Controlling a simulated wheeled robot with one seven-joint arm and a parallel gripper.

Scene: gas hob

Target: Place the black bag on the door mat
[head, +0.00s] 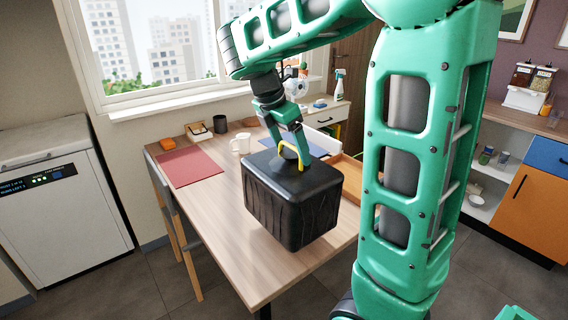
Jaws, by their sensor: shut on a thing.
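The black bag (292,205) is a boxy, dark bag with a yellow handle on top. It is upright over the front right part of the wooden table. I cannot tell whether its base touches the table top. My gripper (292,152) points down from above and is shut on the bag's yellow handle. The bag hides part of the table behind it. I see no door mat on the visible floor; my own arm covers much of the right side.
A white appliance (62,215) is at far left. Grey floor (110,283) is clear in front.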

